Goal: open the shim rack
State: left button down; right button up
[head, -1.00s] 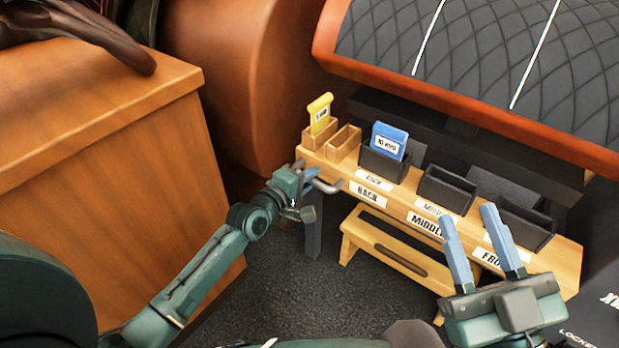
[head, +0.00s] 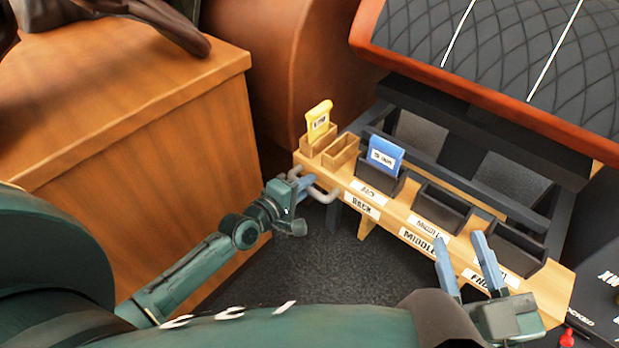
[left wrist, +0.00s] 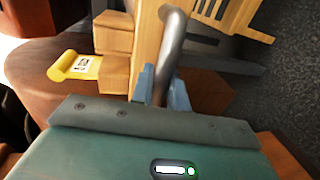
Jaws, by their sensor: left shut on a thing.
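The shim rack (head: 410,222) is a long pale wooden board with BACK, MIDDLE and FRONT labels, standing out from the dark frame under the saddle. A grey bar handle (head: 322,193) is at its left end. My left gripper (head: 304,184) is shut on this handle; the left wrist view shows the handle (left wrist: 172,50) between its fingers. My right gripper (head: 468,258) is open and empty, over the rack's front-label end. A blue shim (head: 384,155) sits in the back black pocket. A yellow shim (head: 318,120) stands in a wooden slot at the left end.
The middle black pocket (head: 443,207) and front black pocket (head: 514,250) look empty. The quilted saddle panel (head: 500,60) is above and behind the rack. A wooden cabinet (head: 130,130) stands at the left. A black case (head: 598,300) with a red knob (head: 568,339) is at the lower right.

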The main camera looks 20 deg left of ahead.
dwell(0.3)
pick_arm(q)
jog(key=c, duration=1.4)
grip_release()
jog(key=shift+s+a+r, duration=0.1)
jog(key=shift+s+a, duration=0.05)
jog(key=shift+s, duration=0.15)
jog(key=p+v, duration=0.3)
jog(key=v, duration=0.9)
jog(key=shift+s+p, duration=0.3)
jog(key=shift+p, duration=0.1)
pick_arm(e)
jog(key=shift+s+d+f+n+g+h, duration=0.2)
jog(key=shift+d+f+n+g+h, duration=0.1)
jog(key=shift+d+n, duration=0.1)
jog(key=shift+r, duration=0.15)
